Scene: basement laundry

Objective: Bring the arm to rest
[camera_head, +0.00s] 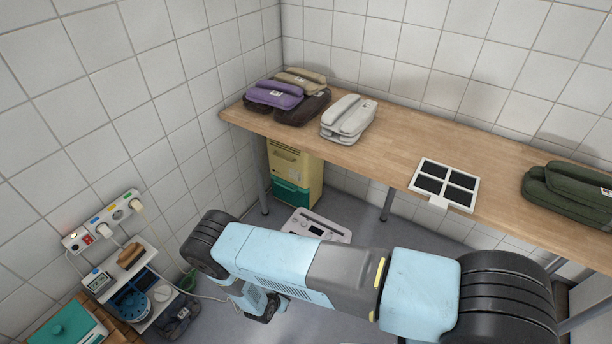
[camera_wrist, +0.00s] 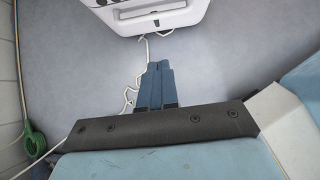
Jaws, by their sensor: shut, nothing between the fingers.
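My gripper (camera_wrist: 157,68) shows in the wrist view, with its two blue fingers together and nothing between them. It hangs over bare grey floor, with the white device's near edge just beyond the fingertips in the picture. In the head view my light blue arm (camera_head: 275,258) stretches across the lower middle, with dark joints at both ends. It is bent down at its left end, and the fingers cannot be made out clearly there.
A wooden worktop (camera_head: 400,150) holds folded cloths (camera_head: 348,118) and a white four-panel frame (camera_head: 445,185). Below are a yellow-and-teal cabinet (camera_head: 295,172) and a white device (camera_head: 317,225) on the floor. A power strip (camera_head: 103,222) and small shelf are left. A white cord (camera_wrist: 128,100) runs near the fingers.

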